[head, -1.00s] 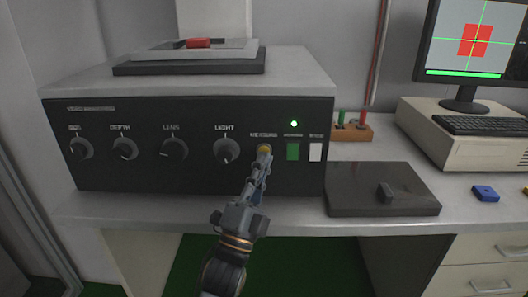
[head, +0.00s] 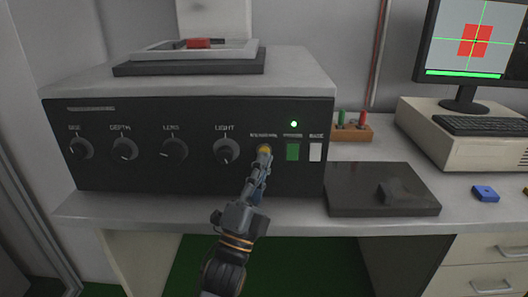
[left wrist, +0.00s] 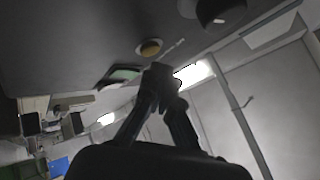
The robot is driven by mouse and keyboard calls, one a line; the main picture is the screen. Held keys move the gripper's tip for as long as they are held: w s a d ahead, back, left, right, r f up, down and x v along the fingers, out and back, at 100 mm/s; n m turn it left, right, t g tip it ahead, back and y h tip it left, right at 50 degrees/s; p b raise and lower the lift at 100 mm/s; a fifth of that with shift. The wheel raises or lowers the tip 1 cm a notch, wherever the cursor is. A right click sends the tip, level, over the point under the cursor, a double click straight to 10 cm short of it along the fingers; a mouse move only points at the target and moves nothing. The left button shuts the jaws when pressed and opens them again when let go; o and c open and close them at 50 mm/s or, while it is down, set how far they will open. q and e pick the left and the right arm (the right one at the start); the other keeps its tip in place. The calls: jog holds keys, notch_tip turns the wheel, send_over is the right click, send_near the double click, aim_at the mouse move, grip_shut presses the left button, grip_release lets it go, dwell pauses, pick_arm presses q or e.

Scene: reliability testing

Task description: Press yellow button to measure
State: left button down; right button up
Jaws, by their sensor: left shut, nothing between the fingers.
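The yellow button (head: 264,149) is a small round button on the dark front panel of the measuring machine (head: 110,175), right of the LIGHT knob. In the left wrist view the yellow button (left wrist: 150,48) shows just beyond the fingertips. My left gripper (head: 263,157) is shut and empty. In the head view its tips overlap the lower part of the button, and I cannot tell whether they touch it. In the left wrist view the left gripper (left wrist: 160,75) shows its fingers together. My right gripper is not in view.
A green button (head: 293,152) and a white switch (head: 316,152) sit right of the yellow one; a green light (head: 294,124) glows above. A dark plate (head: 350,200) lies on the desk at the right. A monitor (head: 470,45) shows a red square under a green cross.

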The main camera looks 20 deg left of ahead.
pick_arm(q)
jog(key=shift+w, duration=0.1)
dwell(0.4)
jog(key=shift+w+a, duration=0.15)
jog(key=shift+w, duration=0.15)
jog(key=shift+w+a, duration=0.1)
jog(key=shift+w, duration=0.25)
dwell(0.6)
jog(key=shift+s, duration=0.1)
jog(key=shift+s+d+p, duration=0.25)
jog(key=shift+s+p, duration=0.1)
jog(key=shift+s, duration=0.35)
jog(key=shift+s+d+p, duration=0.1)
jog(key=shift+s+d, duration=0.15)
jog(key=shift+s, duration=0.55)
jog(key=shift+s+d+p, duration=0.15)
jog(key=shift+s+d, duration=0.05)
jog(key=shift+s, duration=0.6)
jog(key=shift+s+d+p, duration=0.1)
jog(key=shift+s+d, duration=0.15)
jog(key=shift+s, duration=0.55)
